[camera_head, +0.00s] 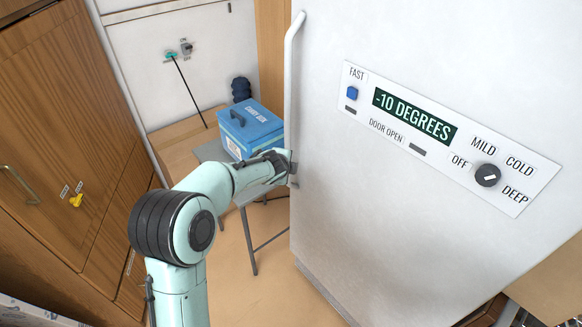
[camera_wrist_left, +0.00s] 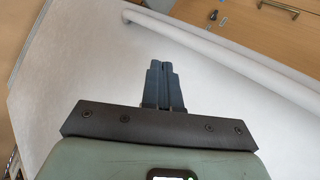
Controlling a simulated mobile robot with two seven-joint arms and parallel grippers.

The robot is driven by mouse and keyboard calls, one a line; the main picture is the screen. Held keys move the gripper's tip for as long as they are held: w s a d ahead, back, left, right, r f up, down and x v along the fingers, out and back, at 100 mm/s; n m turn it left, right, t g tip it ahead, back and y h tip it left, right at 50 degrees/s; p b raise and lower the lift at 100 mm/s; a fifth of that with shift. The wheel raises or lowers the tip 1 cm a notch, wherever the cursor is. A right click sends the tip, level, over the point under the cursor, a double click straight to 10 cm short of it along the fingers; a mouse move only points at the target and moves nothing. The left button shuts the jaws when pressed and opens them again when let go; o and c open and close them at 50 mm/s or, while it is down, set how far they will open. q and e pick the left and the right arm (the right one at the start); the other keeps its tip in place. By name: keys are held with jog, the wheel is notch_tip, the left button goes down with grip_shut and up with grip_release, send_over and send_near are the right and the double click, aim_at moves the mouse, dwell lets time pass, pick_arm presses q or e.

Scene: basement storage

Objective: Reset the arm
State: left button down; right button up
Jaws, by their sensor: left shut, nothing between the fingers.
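My left arm, pale green with a dark ribbed joint, reaches in from the bottom left of the head view. Its left gripper (camera_head: 291,168) is at the left edge of the white freezer door, near the lower end of the long white handle (camera_head: 291,85). In the left wrist view the gripper fingers (camera_wrist_left: 163,68) are together with nothing between them. The white door (camera_wrist_left: 90,70) lies beyond them, and the handle (camera_wrist_left: 230,52) runs diagonally past them at upper right, apart from the fingertips in the picture. My right gripper is not in view.
The freezer panel (camera_head: 450,137) reads -10 DEGREES and has a blue button and a black knob. A blue box (camera_head: 250,127) sits on a small folding table (camera_head: 212,150) behind my gripper. Wooden cabinets (camera_head: 70,110) stand at left. Open floor (camera_head: 245,290) lies between cabinets and freezer.

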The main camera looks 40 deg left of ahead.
pick_arm(q)
jog(key=s+r+p, duration=0.1)
jog(key=s+r, duration=0.2)
jog(key=r, duration=0.1)
jog(key=shift+s+a+r, duration=0.3)
jog(key=shift+s+a, duration=0.05)
jog(key=shift+s, duration=0.05)
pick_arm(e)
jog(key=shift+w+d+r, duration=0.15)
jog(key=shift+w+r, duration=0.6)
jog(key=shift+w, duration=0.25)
pick_arm(q)
jog(key=s+d+f+n+g+h, duration=0.3)
jog(key=d+f, duration=0.5)
jog(key=f, duration=0.6)
jog(key=s+d+f+n+g+h, duration=0.2)
jog(key=s+d+f+n, duration=0.25)
jog(key=d+f, duration=0.6)
jog(key=s+d+f+n+g+h, duration=0.1)
jog(key=s+d+f+n+g, duration=0.1)
jog(key=s+d+f+n, duration=0.3)
jog(key=s+d+f+n+g+h, duration=0.1)
jog(key=s+d+f+n, duration=0.4)
jog(key=s+f, duration=0.6)
jog(key=s+d+g, duration=0.1)
jog(key=s, duration=0.6)
jog(key=shift+s+d+g+h, duration=0.2)
jog(key=shift+s+g+h, duration=0.1)
jog(key=shift+s, duration=0.05)
